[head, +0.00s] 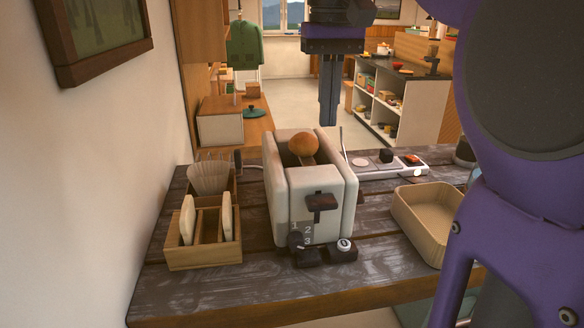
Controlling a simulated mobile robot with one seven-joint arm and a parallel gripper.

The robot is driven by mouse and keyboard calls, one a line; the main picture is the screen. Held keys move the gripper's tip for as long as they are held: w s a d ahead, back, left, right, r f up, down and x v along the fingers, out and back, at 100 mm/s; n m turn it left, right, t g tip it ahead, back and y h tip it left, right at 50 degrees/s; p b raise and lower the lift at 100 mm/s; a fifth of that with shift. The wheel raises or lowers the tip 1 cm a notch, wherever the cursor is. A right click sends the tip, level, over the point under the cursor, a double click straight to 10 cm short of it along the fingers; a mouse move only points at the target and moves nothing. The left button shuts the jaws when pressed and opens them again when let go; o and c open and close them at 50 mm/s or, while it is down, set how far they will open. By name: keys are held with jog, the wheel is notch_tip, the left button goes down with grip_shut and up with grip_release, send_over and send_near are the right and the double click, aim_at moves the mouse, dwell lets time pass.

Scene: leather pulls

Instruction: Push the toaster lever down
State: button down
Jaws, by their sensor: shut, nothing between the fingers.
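The toaster (281,210) is a white, boxy unit standing upright on the dark wooden table. A round brown bun (303,143) shows at its top opening. The brown lever (322,203) is on the toaster's front face, near the upper part of its dark vertical slot. A dark knob with numbers sits low on the same face. My gripper (328,122) points straight down with its dark fingers together and empty. In the picture it is above and slightly right of the toaster's top, apart from the lever. Its exact depth relative to the toaster is hard to tell.
A wooden rack (205,250) with white slices stands left of the toaster, with a pale fluted cup behind it. An empty wooden tray (436,226) is at right. Small dark blocks (343,249) lie at the toaster's front foot. A white strip (385,164) with small items lies behind right.

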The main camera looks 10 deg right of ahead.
aim_at(323, 201)
jog(key=shift+f, duration=0.15)
notch_tip(323, 201, down, 14)
jog(key=shift+r+b, duration=0.1)
jog(key=shift+b, duration=0.55)
notch_tip(323, 201, down, 6)
jog(key=b, duration=0.2)
jog(key=shift+f+b, duration=0.2)
jog(key=shift+b, duration=0.2)
jog(key=shift+s, duration=0.1)
jog(key=shift+r+p, duration=0.55)
jog(key=shift+p, duration=0.05)
notch_tip(323, 201, up, 14)
jog(key=p, duration=0.3)
jog(key=shift+f, duration=0.2)
jog(key=shift+w, duration=0.2)
